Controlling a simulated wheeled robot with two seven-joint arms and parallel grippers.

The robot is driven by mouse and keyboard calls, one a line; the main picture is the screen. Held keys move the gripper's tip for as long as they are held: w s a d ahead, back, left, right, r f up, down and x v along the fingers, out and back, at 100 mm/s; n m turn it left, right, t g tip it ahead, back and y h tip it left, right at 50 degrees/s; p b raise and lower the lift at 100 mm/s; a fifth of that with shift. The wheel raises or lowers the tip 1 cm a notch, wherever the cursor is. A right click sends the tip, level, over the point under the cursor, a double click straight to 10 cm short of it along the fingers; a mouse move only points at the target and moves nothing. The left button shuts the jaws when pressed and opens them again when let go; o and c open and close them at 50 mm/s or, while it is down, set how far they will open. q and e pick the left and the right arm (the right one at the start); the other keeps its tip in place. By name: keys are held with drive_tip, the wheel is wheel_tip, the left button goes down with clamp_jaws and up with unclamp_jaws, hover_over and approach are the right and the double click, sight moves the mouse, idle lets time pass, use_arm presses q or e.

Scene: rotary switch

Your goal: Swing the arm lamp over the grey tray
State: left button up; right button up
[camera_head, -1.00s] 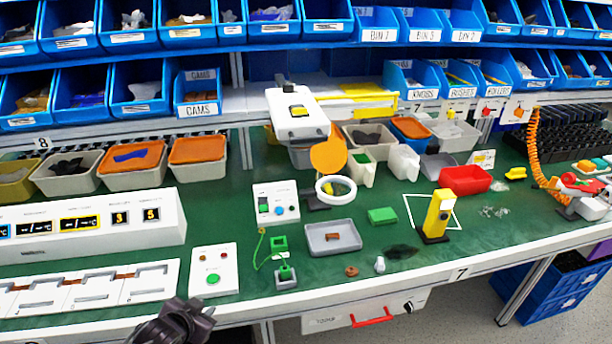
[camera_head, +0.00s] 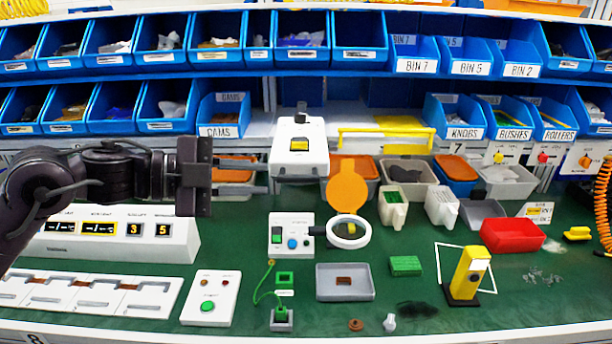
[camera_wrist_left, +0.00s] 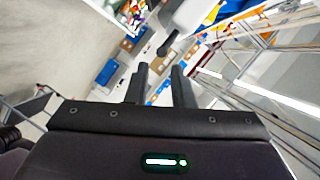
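A white lamp-like head (camera_head: 298,150) with a dark knob on top and an orange disc (camera_head: 347,187) at its front right stands over the bench. A white ring (camera_head: 348,232) on a short dark arm sits below it; I cannot tell which is the arm lamp. The grey tray (camera_head: 345,296) lies in front of the ring with a small brown piece in it. My left gripper (camera_head: 262,176) is open and empty, left of the white head; contact is unclear. In the left wrist view a white body with a dark peg (camera_wrist_left: 168,43) lies beyond the parted fingers.
A white control box (camera_head: 291,222) stands left of the ring. A green block (camera_head: 405,265), a yellow upright device (camera_head: 467,274) and a red bin (camera_head: 512,235) are to the right. Bins line the back. A long white display unit (camera_head: 120,245) lies below my left arm.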

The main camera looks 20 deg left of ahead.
sight(289, 176)
use_arm(q)
drive_tip(key=shift+r+p+x, duration=0.25)
drive_tip(key=shift+p+x, duration=0.75)
drive_tip(key=shift+x, duration=0.25)
drive_tip(key=p+x, duration=0.1)
drive_tip(key=x, duration=0.2)
drive_tip(key=shift+w+d+f+p, duration=0.1)
drive_tip(key=shift+w+p, duration=0.1)
drive_tip(key=shift+p, duration=0.1)
drive_tip(key=shift+w+d+f, duration=0.4)
drive_tip(key=shift+d, duration=0.15)
use_arm(e)
drive_tip(key=r, duration=0.1)
drive_tip(key=a+r, duration=0.1)
drive_tip(key=r, duration=0.2)
drive_tip(key=shift+s+a+r, duration=0.1)
drive_tip(key=shift+s+a, duration=0.1)
drive_tip(key=shift+s, duration=0.2)
use_arm(q)
drive_tip(key=c, duration=0.4)
clamp_jaws()
use_arm(e)
drive_tip(key=shift+a, duration=0.15)
